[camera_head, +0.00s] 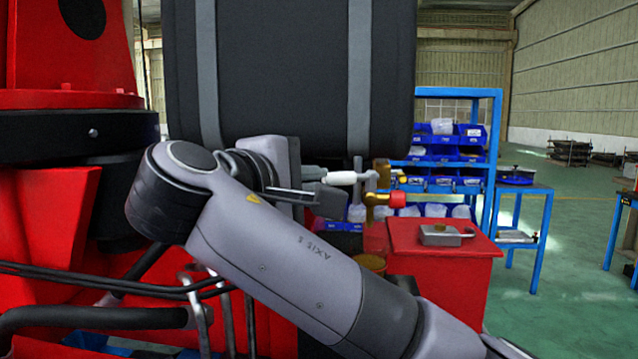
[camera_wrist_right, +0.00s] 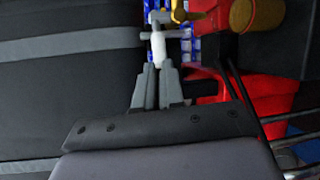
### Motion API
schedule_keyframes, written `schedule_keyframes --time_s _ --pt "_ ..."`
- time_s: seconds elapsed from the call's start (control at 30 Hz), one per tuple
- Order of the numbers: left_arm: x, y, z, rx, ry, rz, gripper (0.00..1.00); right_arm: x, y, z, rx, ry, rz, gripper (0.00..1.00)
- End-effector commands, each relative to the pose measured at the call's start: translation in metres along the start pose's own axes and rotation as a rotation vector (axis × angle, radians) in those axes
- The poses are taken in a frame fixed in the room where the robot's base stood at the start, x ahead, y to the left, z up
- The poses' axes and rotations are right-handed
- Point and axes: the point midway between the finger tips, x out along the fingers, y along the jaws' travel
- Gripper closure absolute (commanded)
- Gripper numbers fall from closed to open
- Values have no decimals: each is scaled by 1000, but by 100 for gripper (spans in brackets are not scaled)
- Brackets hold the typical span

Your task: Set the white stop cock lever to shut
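The white stop cock lever (camera_head: 340,177) points left from a grey fitting beside a brass valve body (camera_head: 376,199) with a red end cap (camera_head: 397,199). In the right wrist view the white lever (camera_wrist_right: 158,48) lies straight ahead of the fingers. My right gripper (camera_head: 328,186) reaches it from the left in the head view. In the wrist view the right gripper's fingertips (camera_wrist_right: 158,68) are close together at the lever's near end. Whether they press on it cannot be told. My left gripper is not in view.
A large dark strapped panel (camera_head: 280,70) hangs just above the gripper. Red machinery (camera_head: 70,70) stands at left. A red block (camera_head: 455,275) with a metal latch piece (camera_head: 440,235) is right of the valve. Behind are blue shelves (camera_head: 497,130) with bins. Green floor is open at right.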

Motion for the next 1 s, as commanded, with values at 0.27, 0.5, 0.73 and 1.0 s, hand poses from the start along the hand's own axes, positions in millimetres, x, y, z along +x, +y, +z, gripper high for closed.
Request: schedule_keyframes --time_s 0.27,0.5,0.73,1.0 --pt "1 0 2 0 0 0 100 19 -10 13 -238 138 65 100" --pt "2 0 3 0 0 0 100 25 -20 32 -489 249 192 100" --pt "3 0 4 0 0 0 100 16 -37 60 -785 326 396 100" --pt "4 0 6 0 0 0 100 -21 -61 102 -1145 332 713 100"
